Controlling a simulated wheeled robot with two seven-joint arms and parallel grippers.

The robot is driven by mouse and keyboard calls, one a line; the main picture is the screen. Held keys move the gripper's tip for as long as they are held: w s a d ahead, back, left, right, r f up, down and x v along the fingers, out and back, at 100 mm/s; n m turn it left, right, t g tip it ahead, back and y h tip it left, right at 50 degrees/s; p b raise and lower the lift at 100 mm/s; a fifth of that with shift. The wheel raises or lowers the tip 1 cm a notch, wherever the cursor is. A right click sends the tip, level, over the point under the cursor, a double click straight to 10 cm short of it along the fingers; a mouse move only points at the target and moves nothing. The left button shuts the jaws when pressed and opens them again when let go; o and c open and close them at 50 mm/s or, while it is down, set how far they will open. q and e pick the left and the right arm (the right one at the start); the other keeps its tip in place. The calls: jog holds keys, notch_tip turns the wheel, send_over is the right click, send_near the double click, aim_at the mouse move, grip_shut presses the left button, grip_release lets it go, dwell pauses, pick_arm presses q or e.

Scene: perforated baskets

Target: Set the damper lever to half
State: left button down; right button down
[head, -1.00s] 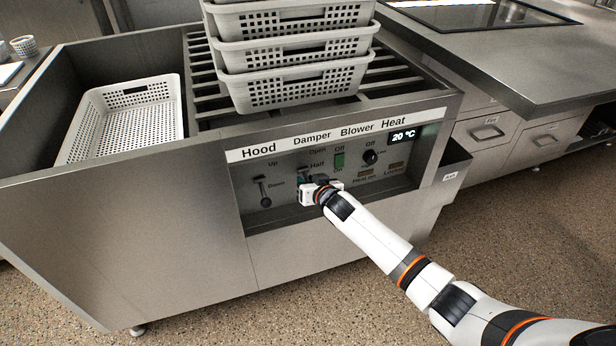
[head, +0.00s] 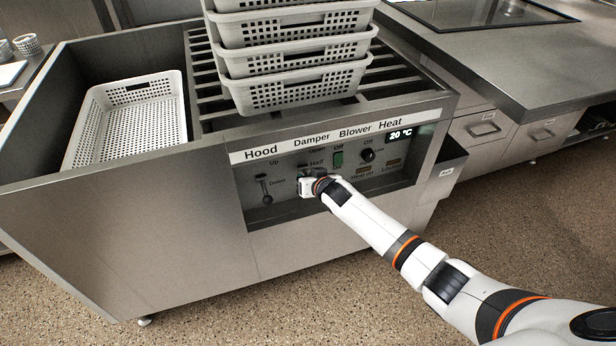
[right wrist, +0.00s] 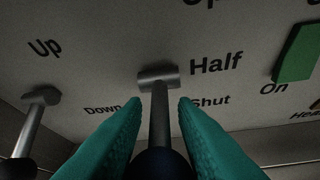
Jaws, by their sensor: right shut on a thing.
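The damper lever (right wrist: 158,112) shows in the right wrist view as a metal shaft with a dark round end. It comes out toward the camera from a metal mount beside the "Half" label (right wrist: 215,63). The "Shut" label (right wrist: 210,101) is lower on the panel. My right gripper (right wrist: 160,104) is shut on the lever, with one teal finger on each side of it. In the head view my right gripper (head: 306,187) is at the panel under the word "Damper" and hides most of the lever. My left gripper is not in view.
The hood lever (head: 265,190) is left of the damper, and the green blower switch (head: 338,158) and heat knob (head: 367,155) are right of it. Stacked baskets (head: 295,90) stand on the slatted top above. A white basket (head: 130,120) sits at the left.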

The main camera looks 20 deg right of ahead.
dwell(0.4)
jog(key=c, duration=1.2)
grip_release()
jog(key=shift+c, duration=0.2)
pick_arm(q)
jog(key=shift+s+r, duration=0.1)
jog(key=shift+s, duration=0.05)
pick_arm(e)
jog(key=shift+r, duration=0.1)
